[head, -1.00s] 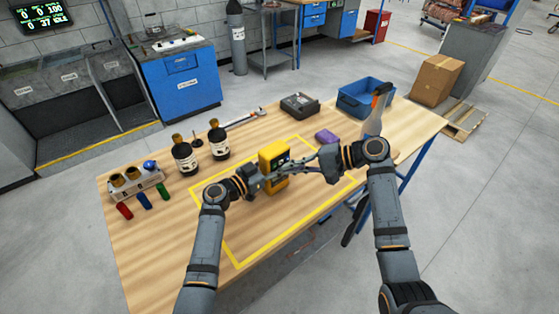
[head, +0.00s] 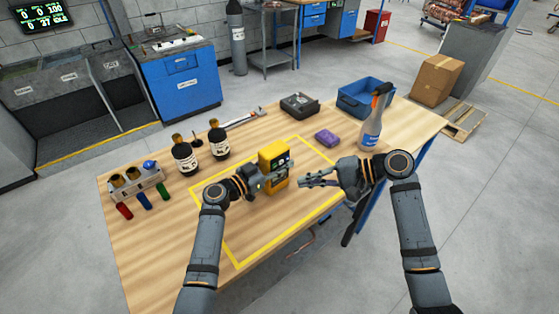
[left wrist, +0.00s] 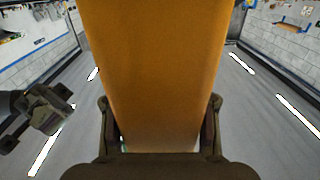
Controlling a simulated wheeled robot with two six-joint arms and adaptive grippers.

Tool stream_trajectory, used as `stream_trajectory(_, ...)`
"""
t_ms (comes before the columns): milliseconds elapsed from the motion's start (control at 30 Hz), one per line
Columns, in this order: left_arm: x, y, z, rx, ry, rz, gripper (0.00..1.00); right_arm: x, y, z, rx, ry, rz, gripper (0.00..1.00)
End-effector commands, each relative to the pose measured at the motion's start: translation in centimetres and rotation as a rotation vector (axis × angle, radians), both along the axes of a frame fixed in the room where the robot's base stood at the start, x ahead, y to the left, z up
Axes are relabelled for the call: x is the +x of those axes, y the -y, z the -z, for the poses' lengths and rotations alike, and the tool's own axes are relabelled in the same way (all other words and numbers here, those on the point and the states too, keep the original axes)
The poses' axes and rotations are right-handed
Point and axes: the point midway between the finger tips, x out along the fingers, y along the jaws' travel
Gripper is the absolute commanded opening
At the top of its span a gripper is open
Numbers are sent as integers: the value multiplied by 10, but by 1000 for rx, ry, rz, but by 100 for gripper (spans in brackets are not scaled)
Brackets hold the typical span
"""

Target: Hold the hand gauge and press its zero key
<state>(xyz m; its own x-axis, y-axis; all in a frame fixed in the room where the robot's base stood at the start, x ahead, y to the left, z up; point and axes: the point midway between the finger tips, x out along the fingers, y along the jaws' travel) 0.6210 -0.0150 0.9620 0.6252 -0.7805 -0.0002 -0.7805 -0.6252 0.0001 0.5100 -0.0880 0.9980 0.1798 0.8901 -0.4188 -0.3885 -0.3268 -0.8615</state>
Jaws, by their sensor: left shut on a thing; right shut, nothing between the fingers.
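The yellow hand gauge (head: 272,155) is held upright above the table, inside the yellow taped outline. My left gripper (head: 262,178) is shut on it. In the left wrist view the gauge's orange-yellow body (left wrist: 155,70) fills the middle, between the two fingers (left wrist: 160,135). The gauge's dark face with its screen and keys is turned to the right in the head view; the zero key is too small to make out. My right gripper (head: 304,182) is shut and empty, to the right of the gauge and apart from it, its fingertips pointing left toward it.
A purple block (head: 327,137) lies behind my right gripper, and a spray bottle (head: 371,125) stands at right by a blue bin (head: 362,98). Two dark bottles (head: 218,140) and a rack (head: 136,182) stand at left. The taped area's front is clear.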

Motion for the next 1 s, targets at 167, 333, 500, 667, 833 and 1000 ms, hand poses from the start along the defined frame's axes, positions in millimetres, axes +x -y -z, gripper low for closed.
stream_trajectory(167, 0, 0, 0, 0, 0, 0, 0, 0, 0, 0, 0, 0, 0, 0)
stream_trajectory(333, 0, 0, 0, 0, 0, 0, 60, 0, 0, 0, 0, 0, 0, 0)
stream_trajectory(500, 0, 0, 0, 0, 0, 0, 75, 0, 0, 0, 0, 0, 0, 0)
stream_trajectory(667, 0, 0, 0, 0, 0, 0, 75, 0, 0, 0, 0, 0, 0, 0)
stream_trajectory(833, -5, -7, 1, 2, 0, -2, 75, 0, 0, 0, 0, 0, 0, 0)
stream_trajectory(1000, -27, -36, 2, 6, -1, -3, 75, 0, 0, 0, 0, 0, 0, 0)
